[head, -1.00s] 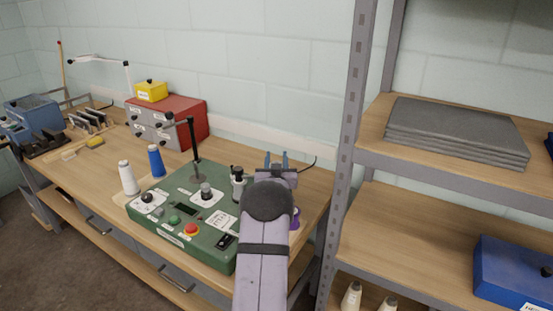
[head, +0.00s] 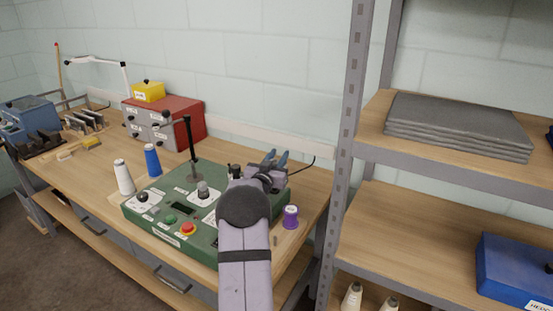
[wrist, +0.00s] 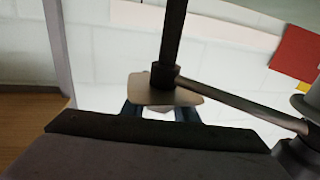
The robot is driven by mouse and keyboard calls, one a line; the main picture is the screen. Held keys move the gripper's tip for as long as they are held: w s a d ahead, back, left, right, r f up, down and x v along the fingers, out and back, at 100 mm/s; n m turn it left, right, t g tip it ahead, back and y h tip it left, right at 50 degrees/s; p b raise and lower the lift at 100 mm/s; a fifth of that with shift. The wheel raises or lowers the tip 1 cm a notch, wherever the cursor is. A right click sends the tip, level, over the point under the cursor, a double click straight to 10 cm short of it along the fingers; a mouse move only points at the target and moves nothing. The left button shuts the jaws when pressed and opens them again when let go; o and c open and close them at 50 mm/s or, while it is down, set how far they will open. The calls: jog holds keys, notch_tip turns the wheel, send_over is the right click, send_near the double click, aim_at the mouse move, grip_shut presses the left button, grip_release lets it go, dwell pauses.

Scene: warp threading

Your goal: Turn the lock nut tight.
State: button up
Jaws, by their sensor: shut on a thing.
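My gripper (head: 275,158) is over the back right part of the green machine (head: 185,228), with its blue fingers pointing away toward the wall. Its fingers (wrist: 160,112) also show in the wrist view, partly behind a tan plate (wrist: 185,97). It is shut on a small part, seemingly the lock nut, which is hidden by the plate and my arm. A dark rod (wrist: 172,35) with a collar stands in front of the plate in the wrist view. A grey bar (wrist: 245,103) runs from the collar to the right.
On the machine stand a black post (head: 189,135), a grey knob (head: 203,190) and a red button (head: 188,228). A purple spool (head: 290,216) is right of it. A shelf upright (head: 351,120) rises at right.

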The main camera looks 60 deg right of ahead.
aim_at(274, 164)
jog(key=shift+s+r+m+g, duration=0.15)
jog(key=shift+m+g, duration=0.35)
jog(key=shift+g, duration=0.3)
jog(key=o, duration=1.1)
jog(key=shift+s+a+b, duration=0.25)
jog(key=shift+a+b, duration=0.3)
jog(key=shift+a, duration=1.3)
jog(key=shift+s+a+b, duration=0.2)
jog(key=shift+a+b, duration=0.35)
jog(key=shift+a, duration=1.25)
